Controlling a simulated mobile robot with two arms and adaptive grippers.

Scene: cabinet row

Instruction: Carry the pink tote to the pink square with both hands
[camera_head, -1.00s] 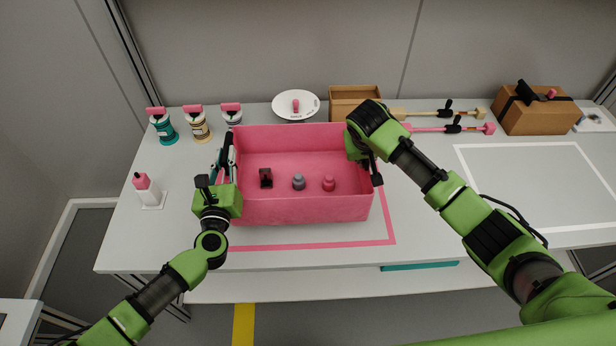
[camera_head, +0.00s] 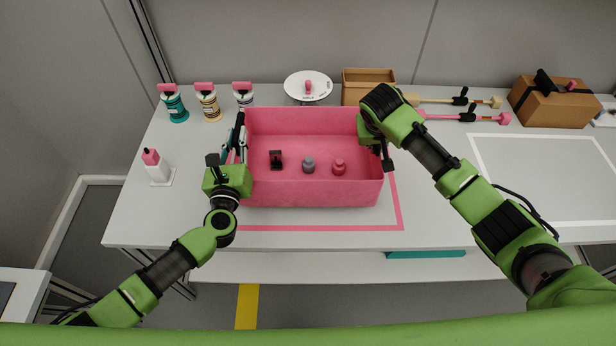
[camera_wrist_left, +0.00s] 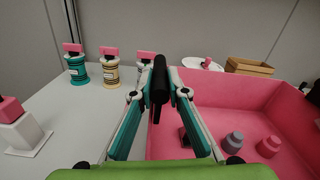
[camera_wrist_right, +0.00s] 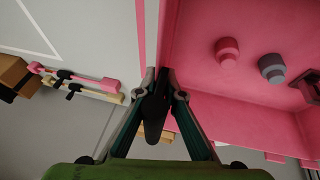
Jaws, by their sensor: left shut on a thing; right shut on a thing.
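The pink tote (camera_head: 312,194) is an open box with a black item (camera_head: 276,160), a grey bottle (camera_head: 308,165) and a pink bottle (camera_head: 339,167) inside. It appears over the pink square (camera_head: 398,210), whose front and right edges show; the tote hides the rest. I cannot tell whether the tote touches the table. My left gripper (camera_head: 238,150) is shut on the tote's left side; the left wrist view shows its fingers meeting at a black handle (camera_wrist_left: 160,85). My right gripper (camera_head: 377,148) is shut on the right side, at a dark handle (camera_wrist_right: 156,103).
Several pink-topped containers stand at the back left, with a white bottle (camera_head: 156,167) nearer. A white plate (camera_head: 308,87), an open cardboard box (camera_head: 368,78), long-handled tools (camera_head: 466,117) and a strapped box (camera_head: 556,104) line the back. The white-outlined area (camera_head: 545,175) at right is clear.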

